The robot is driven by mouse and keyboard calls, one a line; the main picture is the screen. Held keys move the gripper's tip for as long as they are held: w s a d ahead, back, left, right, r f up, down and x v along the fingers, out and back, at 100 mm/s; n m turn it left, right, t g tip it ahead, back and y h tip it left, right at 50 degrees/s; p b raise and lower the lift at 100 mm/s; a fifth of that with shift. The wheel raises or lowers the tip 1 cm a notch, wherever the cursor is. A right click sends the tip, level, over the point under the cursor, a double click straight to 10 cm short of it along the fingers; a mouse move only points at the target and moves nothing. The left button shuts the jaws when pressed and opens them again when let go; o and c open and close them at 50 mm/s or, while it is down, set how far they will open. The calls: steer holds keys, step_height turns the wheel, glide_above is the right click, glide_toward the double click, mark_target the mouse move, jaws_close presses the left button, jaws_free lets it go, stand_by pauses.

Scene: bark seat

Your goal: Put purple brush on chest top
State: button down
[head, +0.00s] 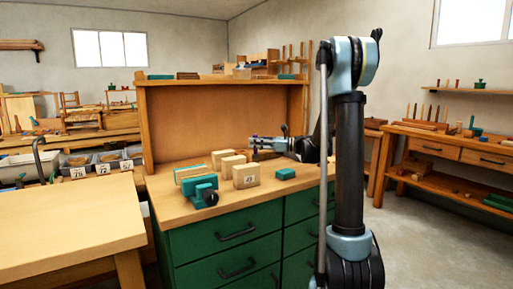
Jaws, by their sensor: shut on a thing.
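The chest (225,240) is green with drawers and dark handles, and its wooden chest top (235,204) has a raised back panel. My gripper (256,142) is above the right part of the chest top, pointing left. It is small here, and it is shut on a small dark purple thing, which appears to be the purple brush (256,154), hanging just below the fingertips. Whether the brush touches the top or a block behind it I cannot tell. The fingers partly hide it.
Several pale wooden blocks (246,175), a teal vise (200,189) and a teal block (285,174) stand on the chest top. Its front right part is bare. A wooden table (65,225) is at left, a workbench (450,146) at right.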

steer(key=shift+f, duration=0.4)
steer(key=c, duration=1.5)
jaws_free()
steer(key=shift+c, duration=0.2)
steer(key=s+d, duration=0.2)
steer(key=d, duration=0.9)
steer(key=shift+s+d, duration=0.15)
steer(key=shift+d, duration=0.25)
